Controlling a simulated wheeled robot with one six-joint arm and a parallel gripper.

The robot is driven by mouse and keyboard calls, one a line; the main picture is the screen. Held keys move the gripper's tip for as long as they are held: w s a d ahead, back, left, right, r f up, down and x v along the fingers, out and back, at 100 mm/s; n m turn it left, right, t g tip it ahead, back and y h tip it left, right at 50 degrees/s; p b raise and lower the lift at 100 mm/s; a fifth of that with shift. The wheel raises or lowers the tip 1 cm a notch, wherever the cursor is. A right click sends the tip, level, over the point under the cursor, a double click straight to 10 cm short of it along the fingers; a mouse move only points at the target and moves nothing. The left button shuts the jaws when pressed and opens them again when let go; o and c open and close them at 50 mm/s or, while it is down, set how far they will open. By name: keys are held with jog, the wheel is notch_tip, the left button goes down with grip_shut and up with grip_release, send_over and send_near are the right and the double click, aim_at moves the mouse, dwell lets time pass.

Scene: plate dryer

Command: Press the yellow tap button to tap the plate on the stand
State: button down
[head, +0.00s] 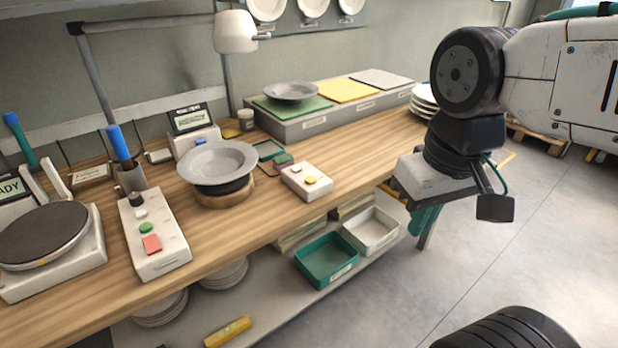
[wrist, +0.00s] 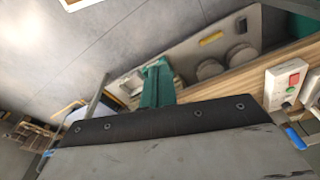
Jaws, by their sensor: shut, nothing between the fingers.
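A grey plate (head: 217,160) rests on a round stand (head: 226,198) with a dark top and wooden base, left of that box. My gripper (head: 424,228) points down past the bench's right end, well right of the yellow button and apart from it. Its teal fingers are shut and empty; they also show in the wrist view (wrist: 157,68). The yellow button cannot be made out in the wrist view.
A control box (head: 152,238) with green and red buttons stands left of the plate. A hot-plate-like device (head: 42,235) is farther left. A grey block with green, yellow and grey pads (head: 350,90) lines the back. Bins (head: 328,260) sit on the lower shelf.

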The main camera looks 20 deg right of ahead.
jog(key=w+a+m+y, duration=0.3)
jog(key=w+a, duration=0.1)
jog(key=w, duration=0.4)
jog(key=m+t+y, duration=0.1)
jog(key=m+t, duration=0.6)
jog(key=m, duration=1.1)
send_over(314, 180)
notch_tip(314, 180, down, 6)
jog(key=shift+r, duration=0.1)
jog(key=shift+y, duration=0.3)
jog(key=shift+f, duration=4.45)
jog(key=shift+f, duration=0.1)
jog(key=shift+f, duration=0.3)
